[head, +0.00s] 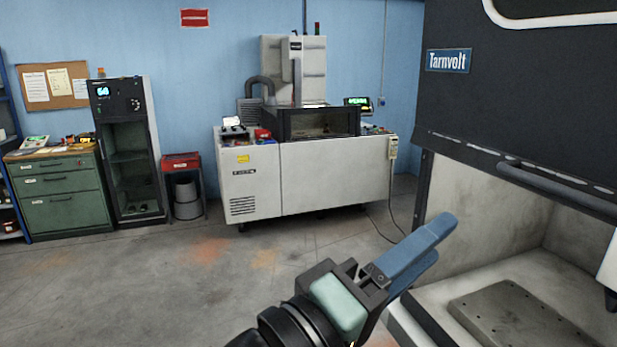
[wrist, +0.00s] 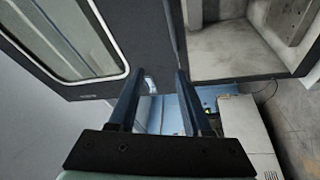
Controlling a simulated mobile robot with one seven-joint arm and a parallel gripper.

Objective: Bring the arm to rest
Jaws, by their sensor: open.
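My gripper (head: 430,245) is in the lower right of the head view, with its blue fingers pointing up and to the right. It is in the air in front of the open Tarnvolt machine (head: 520,120). In the wrist view my gripper (wrist: 157,88) shows two dark blue fingers apart with nothing between them. Past the fingers, the wrist view shows the Tarnvolt machine's dark door with a window (wrist: 70,40) and its pale inner chamber (wrist: 230,38).
A white machine (head: 335,170) stands at the back wall. A green drawer cabinet (head: 62,200), a dark glass-door cabinet (head: 130,165) and a red-topped stand (head: 182,165) are at the left. The grey floor (head: 200,290) between is clear. The chamber holds a drilled plate (head: 525,315).

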